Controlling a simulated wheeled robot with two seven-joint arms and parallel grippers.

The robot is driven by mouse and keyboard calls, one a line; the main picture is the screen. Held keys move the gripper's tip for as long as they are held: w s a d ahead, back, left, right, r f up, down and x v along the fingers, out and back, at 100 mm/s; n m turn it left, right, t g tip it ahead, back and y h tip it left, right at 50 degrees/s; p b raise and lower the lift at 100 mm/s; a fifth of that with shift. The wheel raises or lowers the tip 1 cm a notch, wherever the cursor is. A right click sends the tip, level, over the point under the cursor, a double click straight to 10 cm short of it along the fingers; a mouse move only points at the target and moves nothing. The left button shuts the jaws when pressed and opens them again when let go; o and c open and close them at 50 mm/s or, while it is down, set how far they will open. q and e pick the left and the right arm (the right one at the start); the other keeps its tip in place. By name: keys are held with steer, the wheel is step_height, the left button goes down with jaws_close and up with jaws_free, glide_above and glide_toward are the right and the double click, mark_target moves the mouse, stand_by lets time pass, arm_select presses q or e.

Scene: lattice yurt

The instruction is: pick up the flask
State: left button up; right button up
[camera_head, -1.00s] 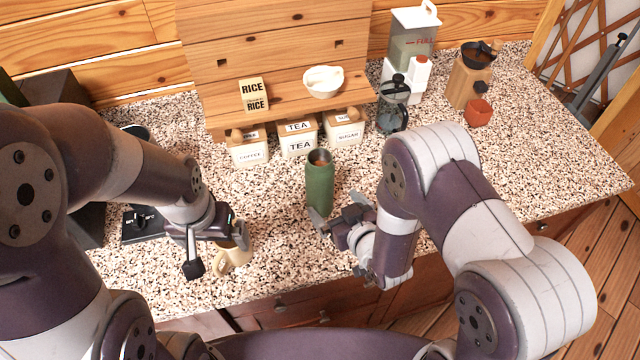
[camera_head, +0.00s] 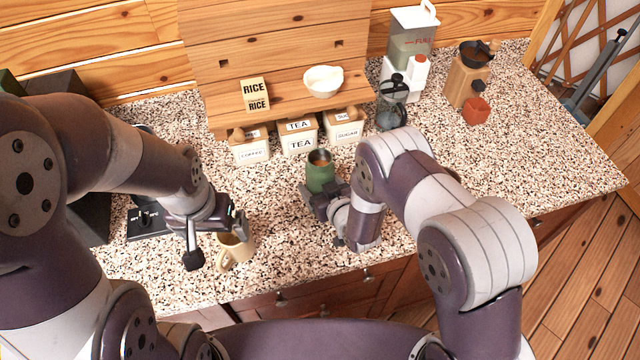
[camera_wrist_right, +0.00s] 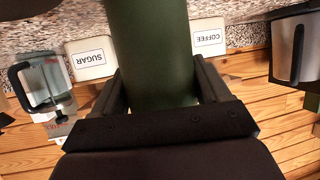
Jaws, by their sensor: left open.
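The flask is a green cylinder with an open top (camera_head: 320,176), upright on the speckled counter, with its lower part hidden by my right gripper. My right gripper (camera_head: 322,200) is at the flask, its fingers on either side. In the right wrist view the green flask (camera_wrist_right: 155,50) stands between the two dark fingers (camera_wrist_right: 158,80), close to both; I cannot tell whether they press on it. My left gripper (camera_head: 216,240) is open beside a beige mug (camera_head: 238,250), and partly covers it.
Coffee (camera_head: 252,152), tea (camera_head: 300,145) and sugar (camera_head: 343,132) canisters stand behind the flask, below a wooden shelf with a rice box (camera_head: 255,95) and white bowl (camera_head: 323,82). A French press (camera_head: 391,110) stands behind right.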

mark_target(319, 177)
steer(key=shift+w, duration=0.1)
steer(key=shift+c, duration=0.2)
steer(key=shift+r, duration=0.45)
step_height(319, 177, up, 3)
steer(key=shift+f+b, duration=0.15)
steer(key=shift+b, duration=0.5)
steer(key=s+d+r+b, duration=0.2)
steer(key=s+d+r, duration=0.4)
steer(key=d, duration=0.4)
steer(key=shift+r, duration=0.75)
